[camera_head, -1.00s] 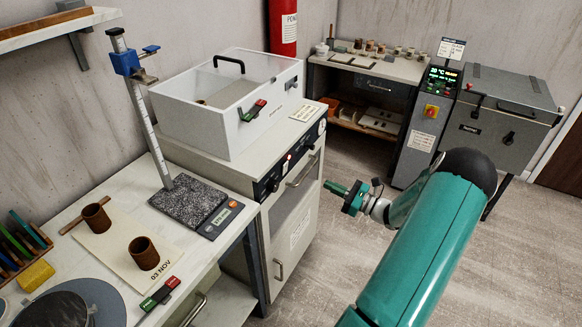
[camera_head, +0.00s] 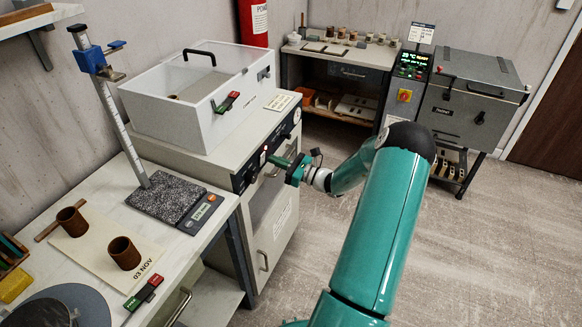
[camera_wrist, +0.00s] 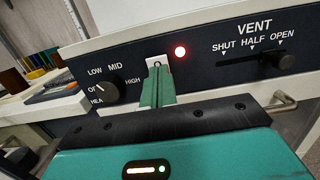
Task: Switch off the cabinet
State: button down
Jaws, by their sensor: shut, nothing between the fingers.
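The pale cabinet (camera_head: 270,215) stands left of centre in the head view, with a dark control panel (camera_head: 254,166) along its upper front. My gripper (camera_head: 277,161) is at the panel, fingers together and empty. In the wrist view the green fingers (camera_wrist: 158,88) point at a pale plate (camera_wrist: 154,62) on the panel and hide most of it. I cannot tell whether they touch it. A red lamp (camera_wrist: 180,51) glows just right of the plate. The heat knob (camera_wrist: 98,91), marked OFF, LOW, MID and HIGH, is to the left. The vent slider (camera_wrist: 270,60) is to the right.
A clear-lidded white box (camera_head: 205,105) sits on the cabinet top. The bench (camera_head: 95,185) with clay cups is at left. A grey kiln (camera_head: 470,95) stands at the back right. The floor (camera_head: 480,250) at right is clear.

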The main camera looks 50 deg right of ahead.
jog(key=shift+x, duration=0.85)
jog(key=shift+w+r, duration=0.1)
jog(key=shift+w, duration=0.1)
jog(key=shift+s, duration=0.1)
